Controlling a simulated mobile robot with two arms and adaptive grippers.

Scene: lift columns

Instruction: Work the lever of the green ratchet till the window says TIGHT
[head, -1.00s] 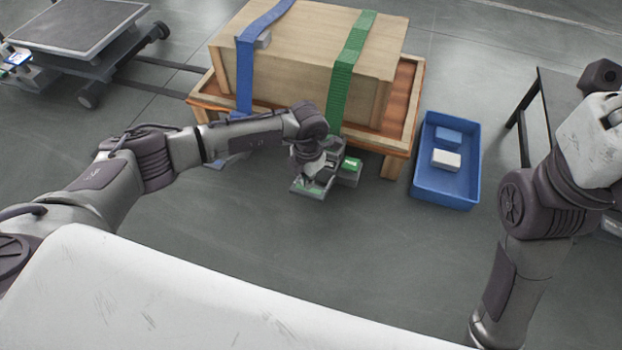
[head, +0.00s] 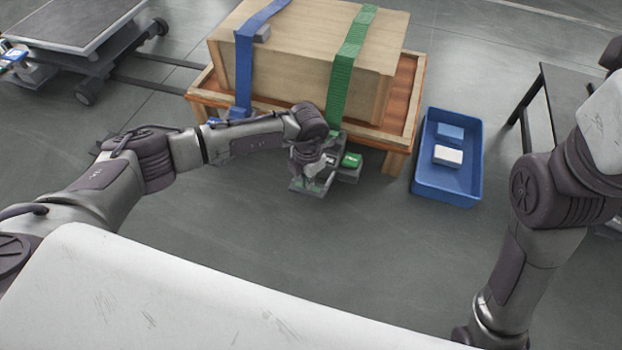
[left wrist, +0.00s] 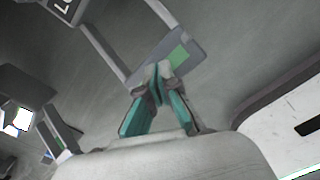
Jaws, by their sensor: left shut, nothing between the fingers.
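The green ratchet (head: 350,160) hangs at the end of the green strap (head: 341,92), at the front of the wooden crate (head: 300,55). Its lever sticks out toward me; in the left wrist view the lever's grey handle plate (left wrist: 185,45) has a green patch. My left gripper (head: 308,182) is at the lever and partly hides it. In the left wrist view its fingers (left wrist: 160,78) are shut together over the handle plate's near edge, with nothing between them; contact is unclear. The ratchet's window (left wrist: 66,6) is cut off at the top, with letters like "LO" showing.
A blue bin (head: 447,188) with a white box (head: 448,155) stands right of the crate's pallet (head: 402,128). A blue strap (head: 244,70) also crosses the crate. A dark table (head: 562,95) stands at right and a cart (head: 75,25) at far left. Floor before the pallet is clear.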

